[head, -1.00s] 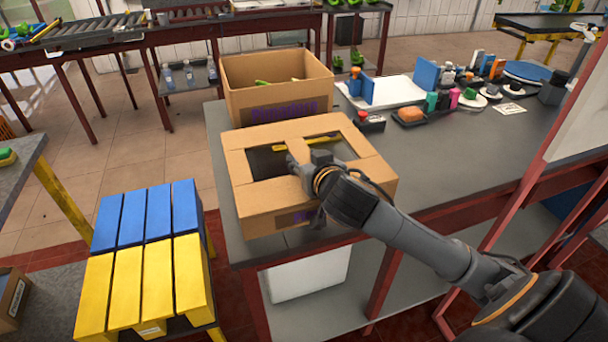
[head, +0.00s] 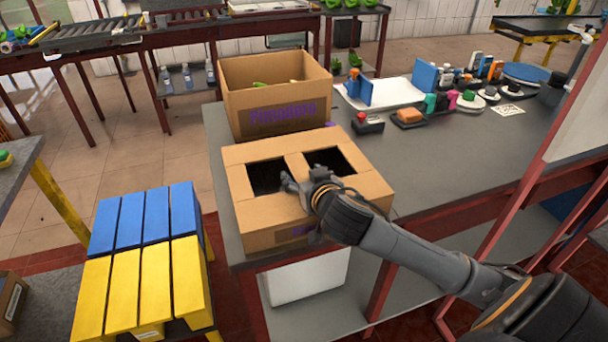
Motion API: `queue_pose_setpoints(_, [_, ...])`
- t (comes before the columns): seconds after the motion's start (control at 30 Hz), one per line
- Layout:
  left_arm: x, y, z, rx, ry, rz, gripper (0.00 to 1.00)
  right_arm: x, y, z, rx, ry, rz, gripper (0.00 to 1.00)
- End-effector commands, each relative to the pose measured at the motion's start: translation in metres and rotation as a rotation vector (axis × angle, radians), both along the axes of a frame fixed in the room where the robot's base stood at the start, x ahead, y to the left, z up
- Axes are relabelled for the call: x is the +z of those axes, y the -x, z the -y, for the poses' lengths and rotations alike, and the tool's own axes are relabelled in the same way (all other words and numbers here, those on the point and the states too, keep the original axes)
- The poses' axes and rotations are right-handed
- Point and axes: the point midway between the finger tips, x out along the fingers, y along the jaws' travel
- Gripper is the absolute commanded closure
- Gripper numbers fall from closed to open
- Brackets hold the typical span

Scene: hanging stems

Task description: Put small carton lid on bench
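The small carton lid (head: 250,207) is brown cardboard with two dark openings in its top and a bar between them. It lies level at the bench's near left corner, in front of the larger carton. Whether a carton body is beneath it cannot be told. The bench (head: 440,150) has a grey top. My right gripper (head: 292,182) is at the near end of the lid's bar, between the openings. Its fingertips are small and partly hidden, so its grip is unclear. My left gripper is out of view.
The larger open carton (head: 280,122) with purple print stands close behind the lid. A white tray (head: 400,91) and several small goods are farther right on the bench. The bench's middle is clear.

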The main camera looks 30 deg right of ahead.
Motion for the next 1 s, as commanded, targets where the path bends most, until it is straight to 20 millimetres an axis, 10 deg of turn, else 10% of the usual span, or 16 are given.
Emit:
queue_pose_setpoints(0.5, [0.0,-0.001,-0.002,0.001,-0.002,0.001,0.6,0.023,0.057,-0.014,0.003,-0.002,0.0,0.35])
queue_pose_setpoints(1.0, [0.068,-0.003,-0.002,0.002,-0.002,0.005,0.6,0.045,0.104,-0.025,-0.002,-0.002,-0.003,0.35])
